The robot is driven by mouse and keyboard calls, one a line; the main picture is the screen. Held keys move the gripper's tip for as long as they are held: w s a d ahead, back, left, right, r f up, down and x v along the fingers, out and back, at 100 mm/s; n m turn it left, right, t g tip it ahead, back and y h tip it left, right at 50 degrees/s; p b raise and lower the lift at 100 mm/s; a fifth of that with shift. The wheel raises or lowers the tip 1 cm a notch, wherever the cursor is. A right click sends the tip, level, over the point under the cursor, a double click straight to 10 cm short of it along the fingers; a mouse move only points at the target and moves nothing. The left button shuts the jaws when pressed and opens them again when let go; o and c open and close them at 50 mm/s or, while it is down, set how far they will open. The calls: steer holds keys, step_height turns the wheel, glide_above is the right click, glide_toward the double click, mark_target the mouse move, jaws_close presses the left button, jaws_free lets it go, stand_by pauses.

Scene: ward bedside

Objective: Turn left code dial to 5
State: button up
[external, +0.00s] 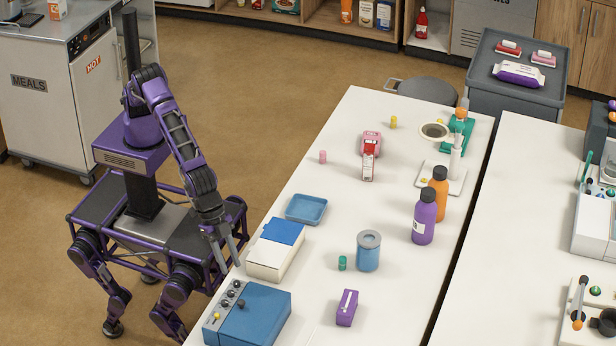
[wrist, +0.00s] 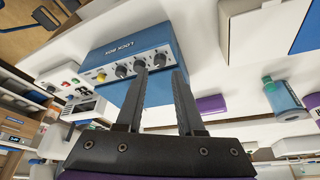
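A blue lock box (external: 257,318) stands at the near left corner of the white table. Its grey panel carries several dark dials and a yellow knob; in the wrist view the lock box (wrist: 130,50) appears upside down. The dial farthest from the yellow knob, the left code dial (wrist: 160,60), appears between my fingertips in that view, beyond them. My gripper (external: 230,266) is open and empty, just above the panel's end at the table edge; its two fingers (wrist: 161,73) are apart. The dial's number is too small to read. I cannot tell if the fingers touch it.
A white box with a blue top (external: 276,250) stands close beside the lock box and my gripper. A blue tray (external: 306,209), blue canister (external: 368,252), small green cylinder (external: 342,263) and purple box (external: 347,308) are farther along.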

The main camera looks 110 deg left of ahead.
mark_target(234, 285)
steer(key=shift+x, duration=2.15)
steer(key=shift+c, duration=0.4)
jaws_close()
